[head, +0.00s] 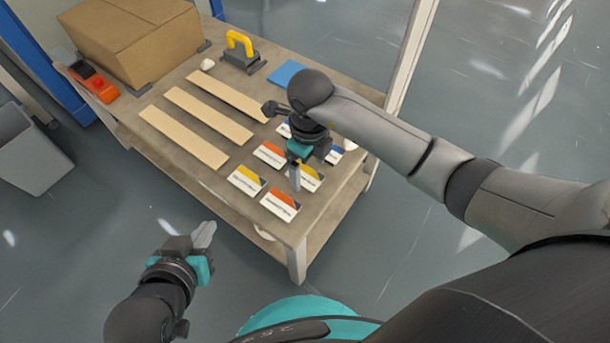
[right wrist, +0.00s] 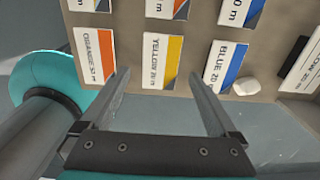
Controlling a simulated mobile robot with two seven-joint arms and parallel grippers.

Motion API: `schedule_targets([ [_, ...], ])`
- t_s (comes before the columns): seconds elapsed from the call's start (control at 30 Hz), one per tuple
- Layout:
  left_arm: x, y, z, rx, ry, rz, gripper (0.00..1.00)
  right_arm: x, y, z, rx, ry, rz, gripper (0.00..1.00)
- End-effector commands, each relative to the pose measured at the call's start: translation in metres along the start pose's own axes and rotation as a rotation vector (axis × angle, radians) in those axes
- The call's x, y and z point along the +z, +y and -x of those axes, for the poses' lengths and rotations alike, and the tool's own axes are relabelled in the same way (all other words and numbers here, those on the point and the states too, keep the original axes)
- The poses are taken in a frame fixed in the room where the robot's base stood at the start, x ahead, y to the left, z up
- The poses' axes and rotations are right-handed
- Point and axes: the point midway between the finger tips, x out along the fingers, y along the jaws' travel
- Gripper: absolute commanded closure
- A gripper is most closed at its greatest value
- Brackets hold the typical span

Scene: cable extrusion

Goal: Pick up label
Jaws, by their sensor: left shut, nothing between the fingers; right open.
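Several labels lie on the wooden table, white with orange, yellow or blue corners. In the head view, an orange label (head: 281,204) is nearest the front edge, with a yellow label (head: 246,180) left of it. Another orange label (head: 270,154) lies behind. My right gripper (head: 295,182) hangs over the labels, partly hiding another yellow label (head: 311,178). In the right wrist view, my right gripper (right wrist: 160,100) is open, with a yellow label (right wrist: 161,61) ahead between its fingers, an orange label (right wrist: 95,56) left and a blue label (right wrist: 224,66) right. My left gripper (head: 205,232) is shut and empty, off the table.
A cardboard box (head: 130,38), a red tool (head: 94,82), a yellow-handled block (head: 241,52) and a blue pad (head: 287,73) stand on the table (head: 185,180). Tan strips (head: 208,115) lie mid-table. A grey bin (head: 30,150) stands on the floor at left.

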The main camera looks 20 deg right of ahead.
Motion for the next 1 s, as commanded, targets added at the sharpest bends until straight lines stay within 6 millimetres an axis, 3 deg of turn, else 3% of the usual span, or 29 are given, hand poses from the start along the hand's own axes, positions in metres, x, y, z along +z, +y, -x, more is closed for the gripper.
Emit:
schedule_targets([
  [0.3,-0.0064,0.0093,-0.0054,0.026,0.090,0.006,1.00,-0.0003,0.0000,-0.0096,0.000,0.000,0.001,0.05],
  [1.0,-0.0064,0.0092,-0.0058,0.025,0.092,0.006,1.00,-0.0004,-0.0004,-0.0137,-0.001,0.001,0.000,0.05],
])
